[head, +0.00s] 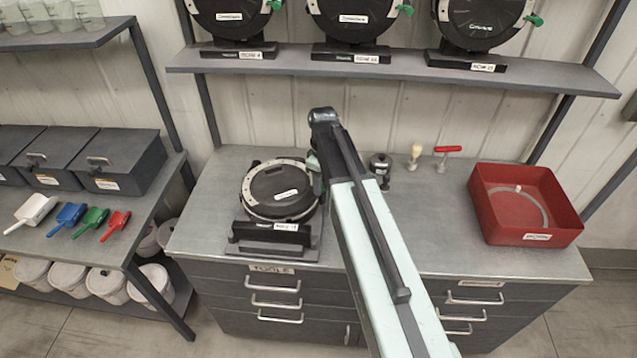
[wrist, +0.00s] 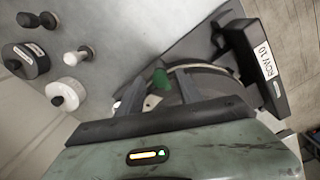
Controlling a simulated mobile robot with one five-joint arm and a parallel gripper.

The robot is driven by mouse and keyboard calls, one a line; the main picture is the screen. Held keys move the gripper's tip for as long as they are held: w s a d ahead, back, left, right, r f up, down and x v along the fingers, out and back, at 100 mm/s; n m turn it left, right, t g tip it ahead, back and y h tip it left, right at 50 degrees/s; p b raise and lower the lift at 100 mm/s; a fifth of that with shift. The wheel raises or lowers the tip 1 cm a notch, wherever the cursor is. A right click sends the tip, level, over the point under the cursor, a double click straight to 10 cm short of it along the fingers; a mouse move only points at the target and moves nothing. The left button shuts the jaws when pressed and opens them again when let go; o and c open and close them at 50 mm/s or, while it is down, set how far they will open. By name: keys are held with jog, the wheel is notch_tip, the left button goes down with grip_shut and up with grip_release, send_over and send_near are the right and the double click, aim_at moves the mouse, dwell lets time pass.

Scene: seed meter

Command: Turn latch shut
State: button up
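The seed meter (head: 262,185), a round black housing with a pale rim, sits on a dark stand on the bench. Its stand shows in the wrist view with a "ROW 10" label (wrist: 266,62). The green latch (wrist: 160,79) is at the meter's edge in the wrist view; in the head view my arm hides it. My gripper (wrist: 160,90) is at the meter's right side in the head view. Its two dark fingers are apart, with the green latch showing between them. I cannot tell whether either finger touches it.
A shelf (head: 400,67) with more meters is above. The front right bench is clear.

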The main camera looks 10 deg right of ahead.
notch_tip(320, 180, up, 8)
jog(key=p, duration=0.8)
jog(key=shift+f, duration=0.1)
jog(key=shift+a+f, duration=0.1)
